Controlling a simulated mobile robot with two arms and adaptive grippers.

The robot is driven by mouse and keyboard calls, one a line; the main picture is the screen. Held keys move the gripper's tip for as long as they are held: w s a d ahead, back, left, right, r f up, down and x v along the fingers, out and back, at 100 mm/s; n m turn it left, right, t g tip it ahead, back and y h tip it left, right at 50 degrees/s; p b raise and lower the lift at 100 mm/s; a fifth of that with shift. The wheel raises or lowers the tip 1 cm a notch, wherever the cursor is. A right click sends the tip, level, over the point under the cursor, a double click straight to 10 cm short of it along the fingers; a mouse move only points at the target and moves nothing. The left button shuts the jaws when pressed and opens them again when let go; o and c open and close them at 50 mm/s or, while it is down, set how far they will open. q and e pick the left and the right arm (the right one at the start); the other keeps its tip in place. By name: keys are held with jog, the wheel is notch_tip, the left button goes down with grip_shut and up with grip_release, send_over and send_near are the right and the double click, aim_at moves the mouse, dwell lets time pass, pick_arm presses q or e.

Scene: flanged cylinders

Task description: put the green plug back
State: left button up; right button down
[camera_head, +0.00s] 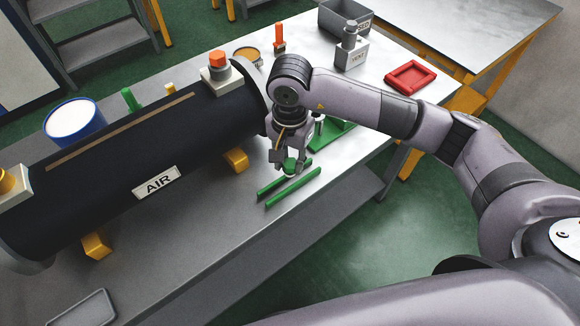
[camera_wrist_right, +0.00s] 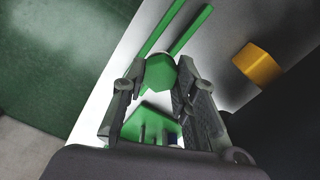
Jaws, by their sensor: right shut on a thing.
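My right gripper (camera_head: 289,168) points down over the table's near right part and is shut on the green plug (camera_head: 291,165). In the right wrist view the plug (camera_wrist_right: 161,73) is a faceted green head between the fingertips (camera_wrist_right: 158,80). The black cylinder (camera_head: 150,160) with an AIR label (camera_head: 156,182) lies left of the gripper, its right flange close to my wrist. Two parallel green bars (camera_head: 293,187) lie on the table below the gripper. A green rack (camera_head: 334,132) stands behind it, partly hidden by my arm. My left gripper is not in view.
Yellow supports (camera_head: 236,160) hold the cylinder. An orange-topped fitting (camera_head: 217,68), a green piece (camera_head: 131,99) and a blue-rimmed drum (camera_head: 75,121) show along its far side. A red tray (camera_head: 411,77), a VENT block (camera_head: 351,54) and a grey bin (camera_head: 343,17) stand at the back right.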

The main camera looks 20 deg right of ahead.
aim_at(290, 173)
jog(key=shift+f, duration=0.35)
notch_tip(290, 173, down, 3)
jog(key=shift+f+p, duration=0.2)
jog(key=shift+p, duration=0.25)
jog(key=shift+f, duration=0.2)
jog(key=shift+f+b, duration=0.3)
jog(key=shift+b, duration=0.05)
jog(key=c, duration=1.3)
grip_release()
jog(key=shift+r, duration=0.1)
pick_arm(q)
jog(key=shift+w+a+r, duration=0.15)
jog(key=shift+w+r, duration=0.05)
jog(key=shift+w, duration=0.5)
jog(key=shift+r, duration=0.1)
